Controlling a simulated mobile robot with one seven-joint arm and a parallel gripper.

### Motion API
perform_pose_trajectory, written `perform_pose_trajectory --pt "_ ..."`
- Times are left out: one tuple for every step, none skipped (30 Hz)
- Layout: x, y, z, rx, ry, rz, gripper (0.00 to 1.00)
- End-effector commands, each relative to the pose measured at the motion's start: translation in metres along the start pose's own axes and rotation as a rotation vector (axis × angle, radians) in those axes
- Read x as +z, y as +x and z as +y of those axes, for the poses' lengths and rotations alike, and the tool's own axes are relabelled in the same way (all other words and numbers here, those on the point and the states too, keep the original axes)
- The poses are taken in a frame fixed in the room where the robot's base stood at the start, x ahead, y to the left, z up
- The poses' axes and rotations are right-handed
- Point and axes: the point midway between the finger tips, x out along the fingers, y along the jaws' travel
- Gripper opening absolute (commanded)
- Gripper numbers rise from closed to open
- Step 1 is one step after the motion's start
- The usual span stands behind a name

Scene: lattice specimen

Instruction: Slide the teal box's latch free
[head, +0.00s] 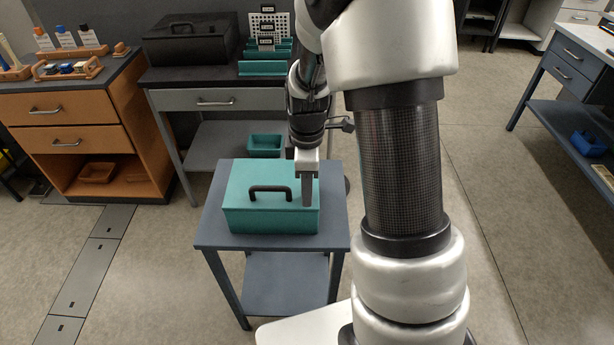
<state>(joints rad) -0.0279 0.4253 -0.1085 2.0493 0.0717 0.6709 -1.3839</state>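The teal box (240,217) stands closed on a small blue-grey table (213,236). A dark curved handle (270,188) is on its lid. My gripper (306,203) points down at the right part of the box, just right of the handle. Its fingers appear close to or against the box's surface; I cannot tell whether they touch. From this angle I cannot see a gap between the fingers or anything held. The latch cannot be made out; it may be hidden by my gripper or too small to see.
A desk (180,100) behind holds a black case (187,42) and teal racks (265,68). A teal bin (265,145) sits behind the table. An orange drawer cabinet (70,139) is left, and a blue-grey bench (566,70) right. Floor is clear at front left.

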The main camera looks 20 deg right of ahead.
Motion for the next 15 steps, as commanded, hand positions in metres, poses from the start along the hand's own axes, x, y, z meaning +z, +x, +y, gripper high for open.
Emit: perform_pose_trajectory --pt "0.0 -0.004 0.001 0.002 0.0 0.001 0.36" --pt "0.0 -0.007 0.001 0.003 0.0 0.001 0.36" --pt "0.0 -0.012 0.001 0.004 0.0 0.001 0.36" --pt "0.0 -0.017 0.001 0.004 0.0 0.001 0.36" --pt "0.0 -0.022 0.001 0.005 0.0 0.002 0.36" --pt "0.0 -0.031 0.001 0.006 0.0 0.002 0.36" --pt "-0.001 -0.037 0.001 0.005 0.0 0.002 0.36" --pt "-0.001 -0.045 0.002 0.007 0.0 0.003 0.36" --pt "-0.001 -0.055 0.002 0.007 0.0 0.003 0.36" --pt "0.0 -0.063 0.002 0.007 0.0 0.002 0.36" --pt "0.0 -0.07 0.002 0.008 0.0 0.002 0.36" --pt "0.0 -0.08 0.001 0.006 0.0 0.002 0.36" --pt "0.0 -0.088 0.002 0.007 0.0 0.002 0.36" --pt "0.0 -0.095 0.001 0.007 0.0 0.002 0.36" --pt "0.0 -0.105 0.002 0.007 0.001 0.002 0.36"
